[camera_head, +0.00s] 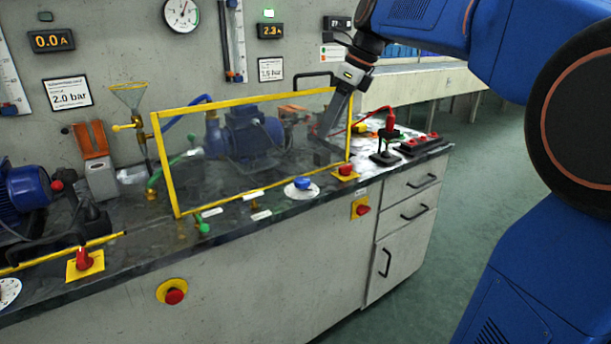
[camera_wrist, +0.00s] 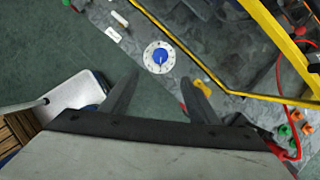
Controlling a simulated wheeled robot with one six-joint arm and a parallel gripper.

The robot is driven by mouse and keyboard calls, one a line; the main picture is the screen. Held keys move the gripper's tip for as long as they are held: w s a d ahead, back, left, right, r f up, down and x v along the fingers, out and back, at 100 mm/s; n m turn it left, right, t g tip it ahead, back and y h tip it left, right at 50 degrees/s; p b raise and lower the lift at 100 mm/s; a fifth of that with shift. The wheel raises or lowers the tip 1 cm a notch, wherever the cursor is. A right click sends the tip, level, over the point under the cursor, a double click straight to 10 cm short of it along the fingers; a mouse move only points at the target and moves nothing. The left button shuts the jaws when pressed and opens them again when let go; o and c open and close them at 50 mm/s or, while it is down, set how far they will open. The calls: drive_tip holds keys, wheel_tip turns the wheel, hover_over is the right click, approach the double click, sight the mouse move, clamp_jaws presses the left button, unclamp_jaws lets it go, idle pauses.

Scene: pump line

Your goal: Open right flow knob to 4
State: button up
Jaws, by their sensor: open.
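The right flow knob (camera_head: 302,183) is a blue knob on a round white dial, on the bench's front edge near the yellow-framed clear guard. It also shows in the wrist view (camera_wrist: 159,57), just beyond my fingertips and between them in the picture. The dial's marks are too small to read, so its setting cannot be told. My gripper (camera_wrist: 159,82) is open and empty, with its two fingers spread apart. In the head view my gripper (camera_head: 326,142) hangs above the bench, up and right of the knob, and its fingertips are hard to make out.
The yellow-framed guard (camera_head: 163,160) stands close behind the knob, with a blue pump (camera_head: 252,135) behind it. A red knob on a yellow plate (camera_head: 345,171) sits right of the dial. A red emergency button (camera_head: 362,209) is on the bench front. Green floor (camera_head: 480,150) lies to the right.

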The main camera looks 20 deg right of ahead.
sight(303, 179)
drive_tip(key=x, duration=1.7)
drive_tip(key=shift+a+f, duration=0.15)
drive_tip(key=c, duration=1)
